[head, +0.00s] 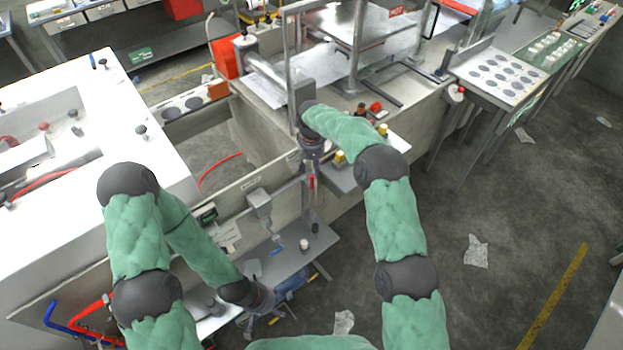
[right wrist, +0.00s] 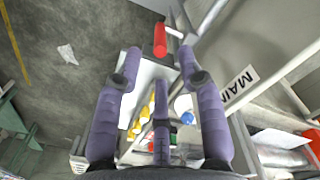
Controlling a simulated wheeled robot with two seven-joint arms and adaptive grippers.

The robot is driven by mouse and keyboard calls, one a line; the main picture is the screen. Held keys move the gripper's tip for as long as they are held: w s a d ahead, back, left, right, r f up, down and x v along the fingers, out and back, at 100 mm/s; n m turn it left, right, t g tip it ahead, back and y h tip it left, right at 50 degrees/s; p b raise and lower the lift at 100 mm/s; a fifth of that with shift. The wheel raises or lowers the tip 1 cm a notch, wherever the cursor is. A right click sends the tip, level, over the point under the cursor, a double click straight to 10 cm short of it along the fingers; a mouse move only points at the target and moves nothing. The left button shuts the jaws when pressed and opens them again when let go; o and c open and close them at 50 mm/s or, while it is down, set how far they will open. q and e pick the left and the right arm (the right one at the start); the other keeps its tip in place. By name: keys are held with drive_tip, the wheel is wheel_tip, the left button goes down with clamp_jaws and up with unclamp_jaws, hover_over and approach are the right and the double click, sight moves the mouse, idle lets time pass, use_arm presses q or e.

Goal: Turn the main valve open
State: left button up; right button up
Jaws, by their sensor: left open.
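The main valve shows as a red lever handle (right wrist: 160,40) on a grey metal pipe in the right wrist view. The same red handle (head: 312,182) shows small in the head view, just below my right gripper (head: 312,155). In the right wrist view my right gripper (right wrist: 158,62) is open, its purple fingers spread. The handle lies between and slightly beyond the two outer fingertips, with a visible gap on each side.
A low metal shelf (head: 310,262) with small items stands below the valve. A white counter (head: 60,215) fills the left. Yellow-topped items (right wrist: 140,118) lie below my right fingers. The floor (head: 500,190) at right is mostly clear.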

sight(312, 188)
wheel_tip(312, 188, down, 10)
drive_tip(key=shift+r+p, duration=0.1)
drive_tip(key=shift+p, duration=0.2)
drive_tip(key=shift+c, duration=0.3)
clamp_jaws()
